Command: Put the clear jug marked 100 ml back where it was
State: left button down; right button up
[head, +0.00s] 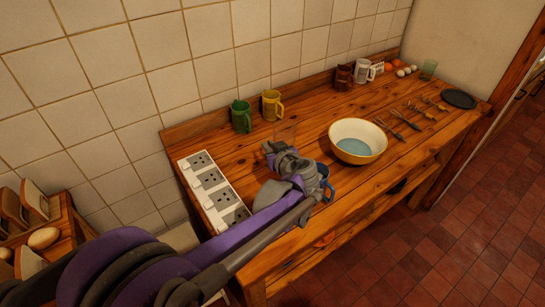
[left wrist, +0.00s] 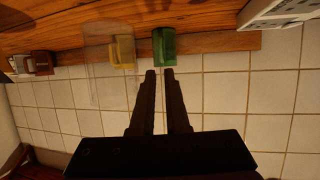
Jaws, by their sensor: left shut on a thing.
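A clear jug (head: 285,131) shows faintly above the counter in the head view, just beyond my left gripper (head: 270,149). In the left wrist view the clear jug (left wrist: 98,75) is a see-through shape beside the fingertips of my left gripper (left wrist: 159,72). The fingers are a little apart and shut on the jug, apparently at its handle; the exact contact is hard to see. Any marking on the jug is too small to read. My right gripper is in neither view.
The wooden counter (head: 300,215) holds a green mug (head: 241,116), a yellow mug (head: 272,104), a bowl (head: 358,150) and a blue mug (head: 326,184) close by my left arm. A socket strip (head: 212,190) lies at the left. Utensils and a dark plate (head: 459,98) are farther right.

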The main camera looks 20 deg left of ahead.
pick_arm(q)
jog(key=shift+w+f, duration=0.1)
jog(key=shift+f, duration=2)
jog(key=shift+f, duration=0.1)
jog(key=c, duration=0.9)
grip_release()
jog(key=shift+b, duration=0.3)
jog(key=shift+d+r, duration=0.15)
jog(key=shift+r, duration=0.05)
jog(key=v, duration=1.1)
jog(key=shift+s+d+r, duration=0.1)
jog(key=shift+s+d, duration=0.1)
jog(key=shift+s, duration=0.15)
